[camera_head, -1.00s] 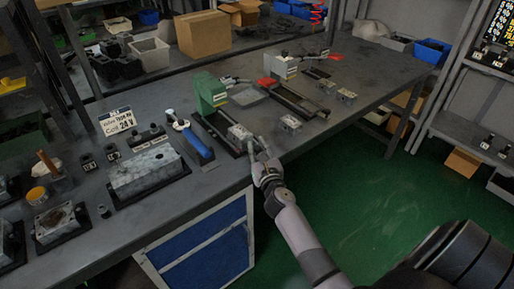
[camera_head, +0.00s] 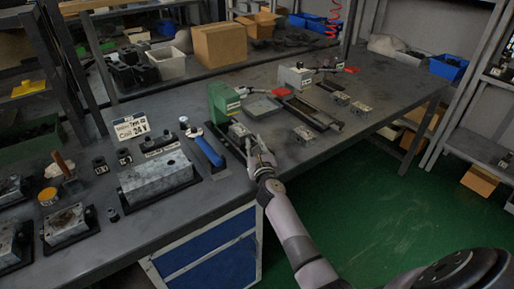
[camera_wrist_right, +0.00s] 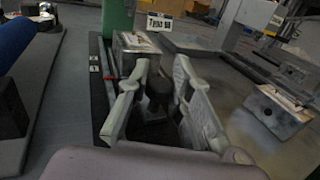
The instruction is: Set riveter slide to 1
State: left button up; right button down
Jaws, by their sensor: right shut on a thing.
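The riveter is a green press (camera_head: 222,102) on a black rail at the middle of the bench. Its slide is a metal block (camera_head: 239,131) on the rail close to the green press; it also shows in the right wrist view (camera_wrist_right: 137,48). My right gripper (camera_head: 251,147) is at the near side of this block. Small white number labels (camera_wrist_right: 95,72) sit on the rail's left edge, beside a red mark. My left gripper is out of view.
A blue-handled tool (camera_head: 209,152) lies left of the rail. A long metal block (camera_head: 155,177) is further left. A similar grey device (camera_head: 296,76) and small metal blocks (camera_head: 303,134) stand to the right. The bench front is clear near my arm.

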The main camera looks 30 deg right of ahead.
jog(key=c, duration=1.5)
grip_release()
jog(key=shift+o, duration=0.2)
jog(key=v, duration=1.2)
